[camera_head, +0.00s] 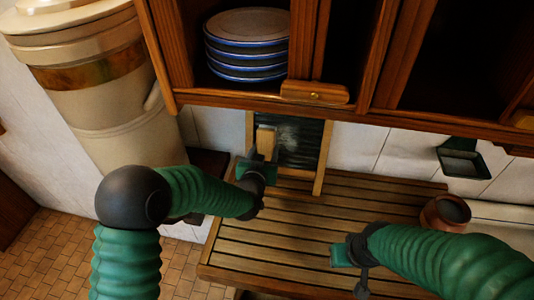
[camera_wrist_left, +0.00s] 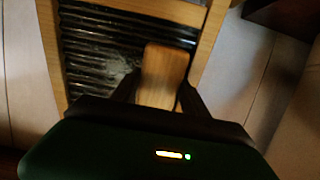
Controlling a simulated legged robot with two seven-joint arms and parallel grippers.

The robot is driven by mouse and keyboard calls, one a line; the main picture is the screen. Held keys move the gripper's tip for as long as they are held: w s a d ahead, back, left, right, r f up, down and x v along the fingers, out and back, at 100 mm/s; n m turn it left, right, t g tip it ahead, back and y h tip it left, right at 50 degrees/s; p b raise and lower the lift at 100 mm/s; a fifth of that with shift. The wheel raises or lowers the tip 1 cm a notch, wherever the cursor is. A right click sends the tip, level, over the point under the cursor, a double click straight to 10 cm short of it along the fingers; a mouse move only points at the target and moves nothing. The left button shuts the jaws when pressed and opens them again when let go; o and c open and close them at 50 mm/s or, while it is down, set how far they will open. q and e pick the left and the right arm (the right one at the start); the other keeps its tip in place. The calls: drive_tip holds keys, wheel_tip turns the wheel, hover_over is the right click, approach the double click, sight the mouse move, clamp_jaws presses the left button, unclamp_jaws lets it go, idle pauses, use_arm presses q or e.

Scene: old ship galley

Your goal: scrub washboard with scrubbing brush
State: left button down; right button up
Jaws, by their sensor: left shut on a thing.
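The washboard (camera_head: 303,143) stands upright against the tiled wall at the back of the slatted counter. It has a light wooden frame and a dark ribbed face, and it also shows in the left wrist view (camera_wrist_left: 88,45). My left gripper (camera_head: 258,165) is shut on the wooden scrubbing brush (camera_head: 265,138). The brush (camera_wrist_left: 163,75) is in front of the right part of the ribbed face in the wrist view; its bristles are hidden, so contact is unclear. A whitish smear shows on the ribs. My right gripper (camera_head: 352,262) is over the counter's front right, away from the washboard.
The slatted wooden counter (camera_head: 300,235) is mostly clear. A brown pot (camera_head: 445,212) stands at its right end. A wooden cupboard with stacked plates (camera_head: 248,45) hangs low above the washboard. A large cream cylinder (camera_head: 115,110) stands left, and a dark green holder (camera_head: 463,160) is on the right wall.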

use_arm(q)
drive_tip(key=shift+w+a, duration=0.15)
drive_tip(key=shift+a, duration=0.45)
drive_tip(key=shift+w+a+f, duration=0.1)
drive_tip(key=shift+w+a, duration=0.05)
drive_tip(key=shift+w+d, duration=0.2)
drive_tip(key=shift+d, duration=0.5)
drive_tip(key=shift+s+d+b, duration=0.2)
drive_tip(key=shift+d+b, duration=0.1)
drive_tip(key=shift+d, duration=0.5)
drive_tip(key=shift+s+d, duration=0.1)
drive_tip(key=shift+d, duration=0.4)
drive_tip(key=shift+s+d, duration=0.15)
drive_tip(key=shift+d, duration=0.1)
use_arm(e)
drive_tip(key=shift+a+f, duration=0.25)
drive_tip(key=shift+a, duration=0.35)
